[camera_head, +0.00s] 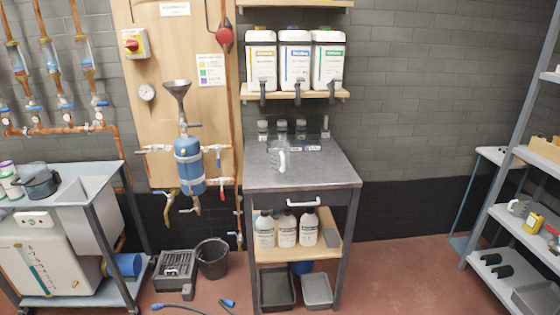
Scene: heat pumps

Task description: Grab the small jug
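A small clear jug (279,158) stands upright on the grey top of the workbench (318,176), left of the bench's middle. Its handle looks whitish and seems to face the front right. It appears empty, though its see-through walls make this hard to tell. Neither of my grippers shows in the head view, so nothing of mine is near the jug.
Several small bottles (282,128) stand behind the jug. A shelf (290,97) with three white canisters hangs above the bench. A wall panel with a blue vessel (189,170) is close on the left.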

